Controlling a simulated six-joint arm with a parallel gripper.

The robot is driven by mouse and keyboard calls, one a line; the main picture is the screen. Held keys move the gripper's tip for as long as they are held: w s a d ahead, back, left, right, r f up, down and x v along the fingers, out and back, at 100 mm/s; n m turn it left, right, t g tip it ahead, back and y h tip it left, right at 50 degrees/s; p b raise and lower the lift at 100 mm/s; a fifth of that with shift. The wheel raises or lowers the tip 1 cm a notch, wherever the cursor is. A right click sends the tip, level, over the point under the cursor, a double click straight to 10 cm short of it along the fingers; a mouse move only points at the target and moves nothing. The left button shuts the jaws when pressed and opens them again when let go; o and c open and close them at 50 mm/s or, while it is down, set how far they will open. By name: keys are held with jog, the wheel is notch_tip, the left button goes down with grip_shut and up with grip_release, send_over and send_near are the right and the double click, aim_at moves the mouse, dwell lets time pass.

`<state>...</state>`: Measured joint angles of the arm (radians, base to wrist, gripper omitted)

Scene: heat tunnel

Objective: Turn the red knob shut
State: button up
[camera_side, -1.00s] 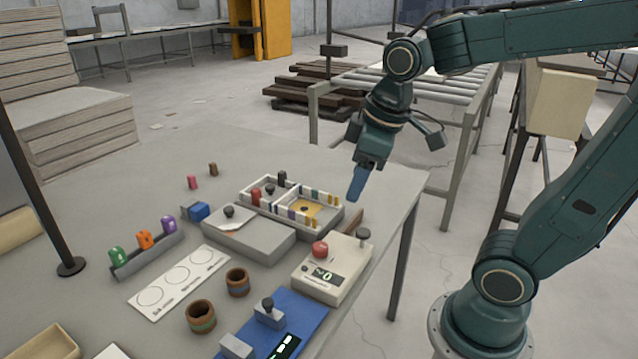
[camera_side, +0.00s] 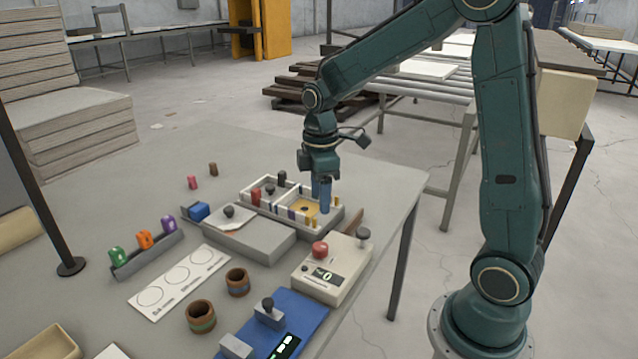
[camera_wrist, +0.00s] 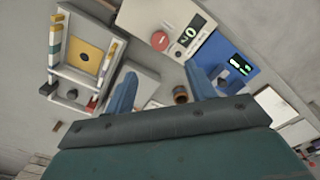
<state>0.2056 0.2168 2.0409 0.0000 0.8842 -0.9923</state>
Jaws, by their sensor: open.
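The red knob (camera_side: 320,249) sits on top of a cream box (camera_side: 345,275) with a small dark display, near the table's right edge. The display seems to read 0. In the wrist view the red knob (camera_wrist: 160,41) lies beyond my fingertips, roughly centred between them. My gripper (camera_side: 320,203) points down with its two blue fingers apart and empty, above or in front of the right part of the white tray, behind the red knob and not touching it. The wrist view shows my gripper (camera_wrist: 160,80) spread wide with nothing between the fingers.
A white divided tray (camera_side: 247,203) with small pegs stands close to my fingers. A grey box (camera_side: 262,240) and a blue board (camera_side: 310,312) flank the cream box. A black-topped post (camera_side: 363,238) rises beside the knob. Two brown cups (camera_side: 201,317) stand front left.

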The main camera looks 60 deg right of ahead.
aim_at(320, 245)
jog(key=shift+f, duration=0.1)
jog(key=shift+f, duration=6.8)
jog(key=shift+c, duration=0.2)
jog(key=c, duration=0.9)
